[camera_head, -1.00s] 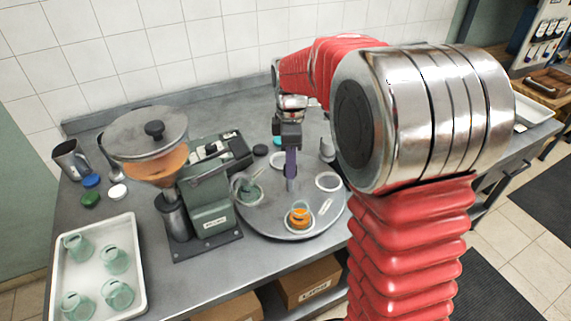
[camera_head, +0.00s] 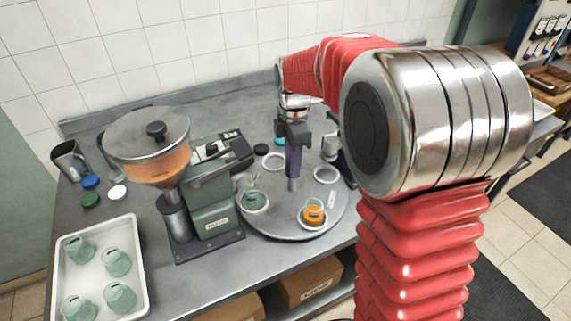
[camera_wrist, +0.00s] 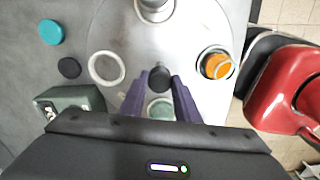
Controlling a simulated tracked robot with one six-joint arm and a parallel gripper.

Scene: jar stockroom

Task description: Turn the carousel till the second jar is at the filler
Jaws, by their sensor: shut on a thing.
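The carousel (camera_head: 285,225) is a round grey disc with white ring seats. A green-tinted glass jar (camera_head: 254,199) stands in its left seat, beside the filler's green body (camera_head: 212,190). A jar with orange contents (camera_head: 313,213) stands in the front seat. The back ring (camera_head: 273,162) and right ring (camera_head: 325,174) hold no jar that I can make out. My gripper (camera_head: 293,172) is over the disc, its purple fingers closed around a dark upright knob (camera_wrist: 160,78) near the middle. The wrist view also shows the orange jar (camera_wrist: 216,66) and, partly hidden by my fingers, the green jar (camera_wrist: 160,108).
The filler's hopper (camera_head: 150,160) holds orange stuff. A white tray (camera_head: 143,285) with several empty jars lies front left. Blue, green and white lids (camera_head: 117,192) lie behind it. A teal lid (camera_wrist: 51,32) and black lid (camera_wrist: 69,68) lie off the disc.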

